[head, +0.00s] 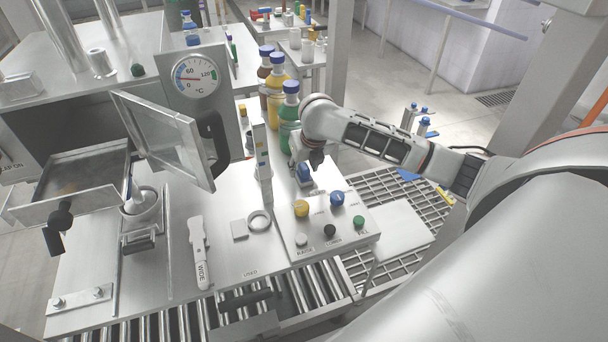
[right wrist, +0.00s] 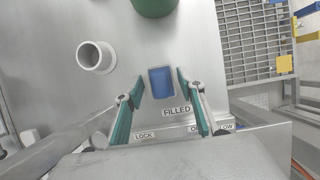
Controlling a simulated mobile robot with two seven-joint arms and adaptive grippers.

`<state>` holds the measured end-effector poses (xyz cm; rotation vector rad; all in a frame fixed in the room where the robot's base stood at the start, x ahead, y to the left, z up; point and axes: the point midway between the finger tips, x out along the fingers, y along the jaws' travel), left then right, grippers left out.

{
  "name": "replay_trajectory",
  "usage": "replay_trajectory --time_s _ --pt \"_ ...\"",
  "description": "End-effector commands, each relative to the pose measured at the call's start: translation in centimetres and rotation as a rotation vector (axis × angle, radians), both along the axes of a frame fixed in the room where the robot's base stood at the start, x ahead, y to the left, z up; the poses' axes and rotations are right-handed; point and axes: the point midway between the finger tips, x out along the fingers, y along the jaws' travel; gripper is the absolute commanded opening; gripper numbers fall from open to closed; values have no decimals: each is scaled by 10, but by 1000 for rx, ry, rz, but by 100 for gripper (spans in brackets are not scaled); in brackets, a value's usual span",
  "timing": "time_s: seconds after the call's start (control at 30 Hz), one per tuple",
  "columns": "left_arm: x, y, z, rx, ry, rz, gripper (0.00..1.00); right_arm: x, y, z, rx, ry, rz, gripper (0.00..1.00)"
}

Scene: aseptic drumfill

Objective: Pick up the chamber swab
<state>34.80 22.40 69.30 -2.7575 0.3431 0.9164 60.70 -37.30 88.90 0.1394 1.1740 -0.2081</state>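No object in view is labelled as the chamber swab. A white stick-like item (head: 135,194) stands in a small cup (head: 146,208) at the left in the head view; I cannot tell if it is the swab. My right gripper (head: 305,167) is at the back of the control panel, far to the right of that cup. In the right wrist view the gripper (right wrist: 161,78) is open. Its fingertips appear on either side of a blue block (right wrist: 161,83) beside the FILLED label, with narrow gaps showing. My left gripper is not in view.
A glass door (head: 160,135) stands open beside a dial gauge (head: 195,78). Several bottles, including a green one (head: 289,115), stand behind my right gripper. A flat WIDE tool (head: 199,250) and a ring (head: 260,220) lie on the bench. Rollers run along the front.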

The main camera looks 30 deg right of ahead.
Motion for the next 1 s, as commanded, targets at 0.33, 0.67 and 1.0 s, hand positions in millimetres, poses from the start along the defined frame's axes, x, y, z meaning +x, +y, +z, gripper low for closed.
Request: replay_trajectory --time_s 0.33,0.67,1.0 --pt "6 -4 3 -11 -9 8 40 2 -1 -3 -1 -1 1 23" --pt "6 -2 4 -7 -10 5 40 1 -1 -3 0 -1 0 1" --pt "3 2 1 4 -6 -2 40 1 0 -3 0 0 0 0"
